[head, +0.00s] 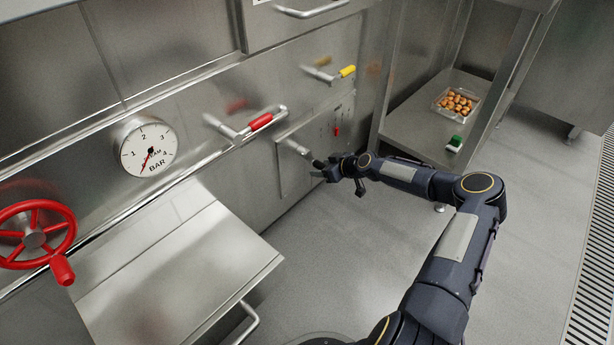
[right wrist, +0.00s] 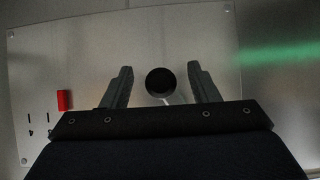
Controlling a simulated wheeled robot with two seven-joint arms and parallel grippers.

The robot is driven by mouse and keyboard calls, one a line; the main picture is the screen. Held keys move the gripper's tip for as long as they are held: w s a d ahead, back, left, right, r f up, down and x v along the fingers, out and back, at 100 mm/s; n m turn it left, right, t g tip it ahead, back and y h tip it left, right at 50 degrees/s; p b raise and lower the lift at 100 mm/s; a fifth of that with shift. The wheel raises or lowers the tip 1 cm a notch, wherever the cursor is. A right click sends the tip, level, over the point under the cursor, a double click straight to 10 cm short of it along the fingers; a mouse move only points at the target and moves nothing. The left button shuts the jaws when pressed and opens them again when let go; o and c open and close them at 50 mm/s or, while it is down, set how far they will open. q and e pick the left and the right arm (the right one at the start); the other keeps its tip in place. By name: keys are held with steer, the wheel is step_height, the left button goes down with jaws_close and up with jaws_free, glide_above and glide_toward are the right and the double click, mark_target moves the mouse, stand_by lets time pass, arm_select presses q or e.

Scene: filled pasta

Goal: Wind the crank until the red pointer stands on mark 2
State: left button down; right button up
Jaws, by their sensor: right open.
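In the right wrist view the grip shows end-on as a dark round (right wrist: 160,81). The red pointer (right wrist: 62,100) is upright at the left, above small dark marks (right wrist: 40,125); their numbers are too small to read. My right gripper (head: 319,169) is open in front of the grip. Its fingers (right wrist: 160,88) stand on either side of the round end, with gaps visible on both sides. My left gripper is not in view.
A gauge (head: 148,147), a red handwheel (head: 34,238), a red-handled lever (head: 258,123) and a yellow-handled lever (head: 346,72) are on the cabinet. A steel shelf (head: 402,123) at the right holds a tray of pasta (head: 457,102). Floor before the panel is clear.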

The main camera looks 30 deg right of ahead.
steer(key=s+d, duration=0.3)
steer(key=s, duration=0.5)
steer(key=shift+s+d, duration=0.15)
steer(key=shift+d, duration=0.05)
stand_by(0.5)
